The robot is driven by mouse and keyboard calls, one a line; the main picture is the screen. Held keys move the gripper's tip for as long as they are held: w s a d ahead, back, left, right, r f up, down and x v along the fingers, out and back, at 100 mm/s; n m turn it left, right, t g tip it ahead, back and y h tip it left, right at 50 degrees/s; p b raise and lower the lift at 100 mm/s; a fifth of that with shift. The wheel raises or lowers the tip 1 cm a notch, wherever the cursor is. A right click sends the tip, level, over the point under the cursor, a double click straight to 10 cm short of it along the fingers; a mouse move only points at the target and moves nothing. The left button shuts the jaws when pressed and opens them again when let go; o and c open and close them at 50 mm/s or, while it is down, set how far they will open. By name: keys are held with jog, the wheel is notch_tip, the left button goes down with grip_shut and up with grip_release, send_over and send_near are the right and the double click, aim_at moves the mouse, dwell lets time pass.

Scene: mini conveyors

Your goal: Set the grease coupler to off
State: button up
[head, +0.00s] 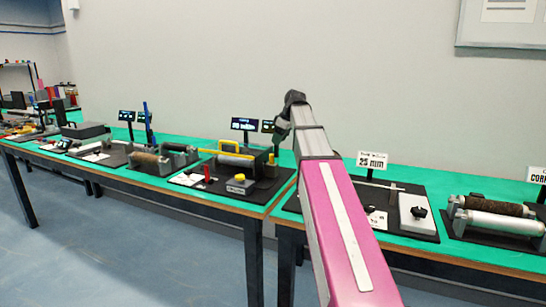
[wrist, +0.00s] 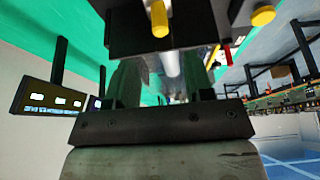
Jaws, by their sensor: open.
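I cannot tell for sure which part is the grease coupler. A black station on the green bench carries a yellow bar (head: 236,158), a red lever (head: 207,172) and a yellow knob (head: 240,178) on a grey block. My gripper (head: 282,128) is raised at the back right of this station, in front of the wall. In the wrist view, which looks upside down, its two dark fingers (wrist: 162,80) are apart with no held object visible between them. A yellow peg (wrist: 159,18), a yellow cap (wrist: 263,16) and a red part (wrist: 227,54) show beyond the fingers.
Small dark displays (head: 244,124) stand behind the station; one shows close at left in the wrist view (wrist: 45,100). Right of my arm are a 25 mm sign (head: 372,160), a white plate with a black knob (head: 415,212) and rollers (head: 495,222). More stations fill the bench leftward.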

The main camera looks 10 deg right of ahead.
aim_at(272, 154)
jog(key=x, duration=0.9)
jog(key=shift+w+a+f, duration=0.1)
jog(key=shift+f, duration=0.1)
jog(key=shift+c, duration=0.3)
